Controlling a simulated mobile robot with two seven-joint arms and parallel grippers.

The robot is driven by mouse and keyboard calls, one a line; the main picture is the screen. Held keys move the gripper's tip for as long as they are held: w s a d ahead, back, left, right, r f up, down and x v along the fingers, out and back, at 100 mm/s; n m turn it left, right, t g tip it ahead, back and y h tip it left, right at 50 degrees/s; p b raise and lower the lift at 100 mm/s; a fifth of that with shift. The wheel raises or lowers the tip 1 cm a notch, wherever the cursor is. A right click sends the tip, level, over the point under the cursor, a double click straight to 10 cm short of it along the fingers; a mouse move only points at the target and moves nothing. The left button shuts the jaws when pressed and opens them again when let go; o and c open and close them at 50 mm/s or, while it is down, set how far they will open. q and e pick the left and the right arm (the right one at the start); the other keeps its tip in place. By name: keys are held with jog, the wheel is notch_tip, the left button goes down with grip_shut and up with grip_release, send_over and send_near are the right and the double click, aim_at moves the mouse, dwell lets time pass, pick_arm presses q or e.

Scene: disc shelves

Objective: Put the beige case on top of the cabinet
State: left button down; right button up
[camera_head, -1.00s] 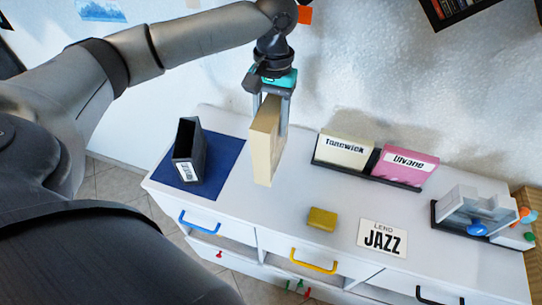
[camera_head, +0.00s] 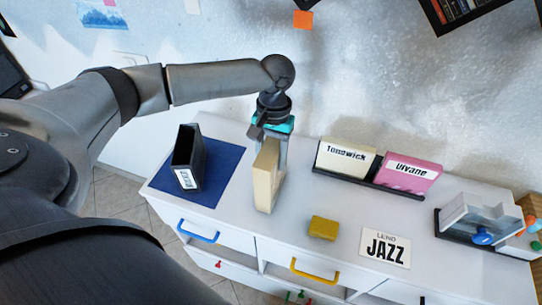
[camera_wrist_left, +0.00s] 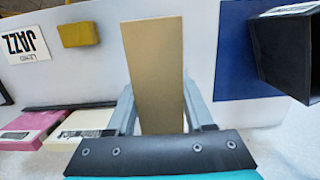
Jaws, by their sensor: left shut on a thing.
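The beige case (camera_head: 266,178) stands upright at the cabinet top, between the blue mat and the sponge. My left gripper (camera_head: 272,148) is shut on the beige case from above. In the left wrist view the beige case (camera_wrist_left: 154,70) sits between the two fingers (camera_wrist_left: 160,112). The white cabinet (camera_head: 235,222) is below it; I cannot tell whether the case's lower edge touches the top. My right gripper is not in view.
A black box (camera_head: 189,160) stands on the blue mat (camera_head: 225,165) at left. Cases labelled Tonewick (camera_head: 345,160) and Ulvane (camera_head: 407,172) stand in a rack behind. A yellow sponge (camera_head: 323,228), a JAZZ card (camera_head: 385,247) and a grey device (camera_head: 480,218) lie right.

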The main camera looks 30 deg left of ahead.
pick_arm(q)
jog(key=shift+c, duration=1.4)
grip_release()
jog(key=shift+f, duration=0.1)
jog(key=r, duration=0.4)
jog(key=w+r+p, duration=0.1)
jog(key=r, duration=0.7)
jog(key=shift+w+a+r, duration=0.15)
jog(key=shift+w, duration=0.05)
